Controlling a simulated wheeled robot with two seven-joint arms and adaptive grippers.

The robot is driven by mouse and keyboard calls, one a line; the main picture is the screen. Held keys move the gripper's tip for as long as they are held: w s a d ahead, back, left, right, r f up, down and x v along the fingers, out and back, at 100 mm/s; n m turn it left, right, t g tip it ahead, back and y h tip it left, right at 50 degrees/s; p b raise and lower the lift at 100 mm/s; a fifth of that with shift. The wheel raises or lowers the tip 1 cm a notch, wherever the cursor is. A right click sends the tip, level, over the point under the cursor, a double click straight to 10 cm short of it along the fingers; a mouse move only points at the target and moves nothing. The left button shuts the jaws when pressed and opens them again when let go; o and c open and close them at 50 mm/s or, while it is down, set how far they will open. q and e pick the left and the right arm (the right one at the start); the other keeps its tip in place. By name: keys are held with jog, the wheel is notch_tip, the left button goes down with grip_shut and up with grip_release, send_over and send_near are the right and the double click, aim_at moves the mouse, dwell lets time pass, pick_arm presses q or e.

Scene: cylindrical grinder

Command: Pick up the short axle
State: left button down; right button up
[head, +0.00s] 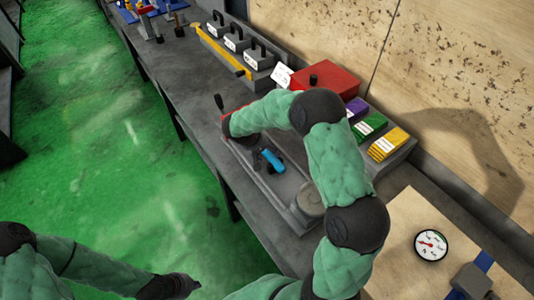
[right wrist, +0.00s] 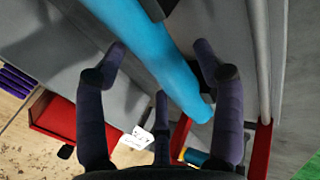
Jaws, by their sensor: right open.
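A blue cylindrical bar, seemingly the short axle (head: 272,160), lies in the grey bench machine (head: 287,186), dark parts beside it. In the right wrist view the blue bar (right wrist: 150,50) runs diagonally between the fingers of my right gripper (right wrist: 160,62). Those dark fingers are spread open around it and do not close on it. Whether any finger touches it I cannot tell. In the head view my right arm hides part of the machine. My left gripper (head: 178,287) is low at the left, over the green floor, and its fingers are too small to judge.
A red box (head: 325,80) and purple, green and yellow blocks (head: 388,145) stand behind the machine. A grey rod (right wrist: 262,60) and red parts lie beside the bar. Handled grey blocks (head: 236,40) stand farther along the bench. A dial gauge (head: 431,245) lies at right.

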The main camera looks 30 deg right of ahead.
grip_shut()
jog(key=shift+r, duration=0.1)
jog(key=shift+r, duration=0.1)
